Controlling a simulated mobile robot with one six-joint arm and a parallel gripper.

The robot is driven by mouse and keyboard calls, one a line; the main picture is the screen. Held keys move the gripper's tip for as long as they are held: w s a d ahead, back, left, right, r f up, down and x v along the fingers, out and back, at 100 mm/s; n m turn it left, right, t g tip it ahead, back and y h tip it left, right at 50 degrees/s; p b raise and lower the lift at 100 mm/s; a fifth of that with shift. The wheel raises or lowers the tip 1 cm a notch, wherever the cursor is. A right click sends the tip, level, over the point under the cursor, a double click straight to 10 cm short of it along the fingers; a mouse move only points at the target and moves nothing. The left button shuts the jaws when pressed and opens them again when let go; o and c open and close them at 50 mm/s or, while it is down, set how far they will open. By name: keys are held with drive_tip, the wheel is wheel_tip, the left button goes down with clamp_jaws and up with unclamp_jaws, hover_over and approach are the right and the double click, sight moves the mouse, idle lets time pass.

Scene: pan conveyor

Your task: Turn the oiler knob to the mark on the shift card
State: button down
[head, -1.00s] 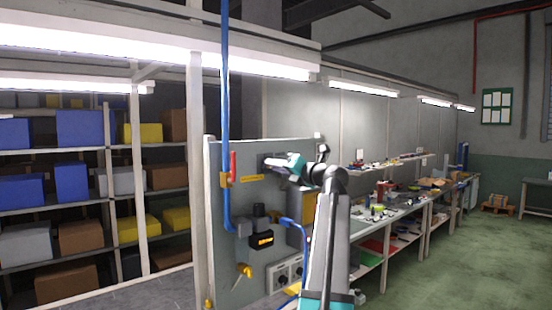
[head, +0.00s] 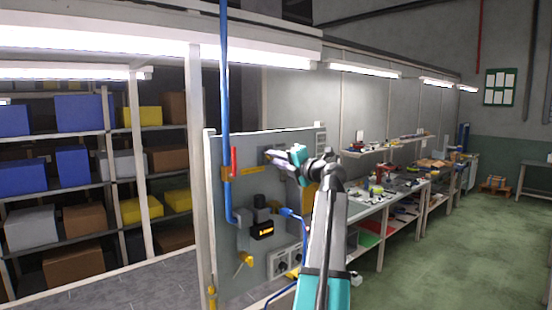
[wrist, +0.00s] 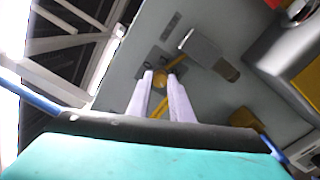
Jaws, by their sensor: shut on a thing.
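My gripper (wrist: 163,76) shows in the wrist view with its two pale fingers on either side of a small yellow knob (wrist: 159,82), which sits at a dark plate on the grey panel. It is shut on this knob, which I take to be the oiler knob. In the head view my gripper (head: 268,154) reaches the upper part of the grey upright panel (head: 222,275); the fingers and wrist hide the knob there. Any mark or scale around the knob is too small to read. I cannot make out the shift card for certain.
The panel also carries a red-handled valve (head: 233,160) on a blue pipe (head: 225,100), a dark box with an orange display (head: 262,230), a yellow tap (head: 244,259) and grey sockets (head: 283,262). In the wrist view, a grey block (wrist: 199,46) stands close beside the knob.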

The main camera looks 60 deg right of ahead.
drive_tip(key=c, duration=1.6)
unclamp_jaws()
drive_tip(key=shift+s, duration=0.15)
drive_tip(key=b+v, duration=0.5)
drive_tip(key=v, duration=0.8)
drive_tip(key=shift+s+a+f, duration=0.1)
drive_tip(key=shift+s+f, duration=0.05)
drive_tip(key=shift+s, duration=0.15)
